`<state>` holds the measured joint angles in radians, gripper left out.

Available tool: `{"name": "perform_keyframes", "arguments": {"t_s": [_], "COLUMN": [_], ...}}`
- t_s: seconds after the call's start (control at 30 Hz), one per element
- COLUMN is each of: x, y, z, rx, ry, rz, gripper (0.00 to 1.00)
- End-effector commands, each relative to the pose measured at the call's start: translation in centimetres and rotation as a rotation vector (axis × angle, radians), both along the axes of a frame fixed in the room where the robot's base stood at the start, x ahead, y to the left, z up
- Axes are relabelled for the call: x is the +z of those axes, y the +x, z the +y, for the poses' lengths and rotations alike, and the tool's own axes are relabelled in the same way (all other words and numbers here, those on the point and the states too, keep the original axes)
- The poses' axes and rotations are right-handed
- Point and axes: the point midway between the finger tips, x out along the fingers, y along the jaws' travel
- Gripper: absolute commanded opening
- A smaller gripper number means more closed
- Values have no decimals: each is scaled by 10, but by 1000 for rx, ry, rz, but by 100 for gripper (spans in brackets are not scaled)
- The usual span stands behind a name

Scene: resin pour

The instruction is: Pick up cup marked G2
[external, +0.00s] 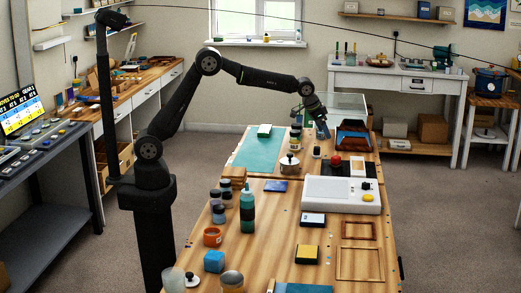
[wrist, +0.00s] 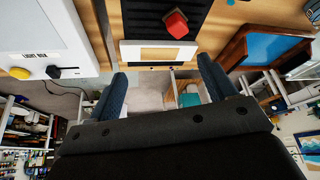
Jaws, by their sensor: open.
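I cannot read a G2 mark in either view. Near the front left of the table in the external view stand an orange cup (external: 213,237), a pale cup (external: 174,280) and a brown-topped cup (external: 232,281). Several small dark-lidded jars (external: 216,199) stand behind them. My gripper (external: 322,129) is high over the far part of the table, well away from these cups. In the wrist view my gripper (wrist: 162,76) has its two dark fingers spread apart, with nothing between them.
A white light box (external: 340,195) stands right of the middle, and also at left in the wrist view (wrist: 40,30). A red block (wrist: 176,24) sits on a black panel. A green bottle (external: 247,208) and a lidded pot (external: 290,166) stand on the table.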

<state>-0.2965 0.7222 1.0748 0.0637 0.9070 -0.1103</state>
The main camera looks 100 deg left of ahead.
Motion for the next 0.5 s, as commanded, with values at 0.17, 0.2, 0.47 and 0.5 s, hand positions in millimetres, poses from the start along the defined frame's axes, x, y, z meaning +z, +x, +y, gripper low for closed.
{"name": "perform_keyframes", "arguments": {"t_s": [0.17,0.2,0.47,0.5], "x": [0,0,0,1], "y": [-34,-44,-130,-142], "z": [131,158,310,326], "rx": [141,169,333,351], "ry": [-10,-13,-30,-32], "rz": [14,17,30,29], "gripper": [77,77,77,77]}}
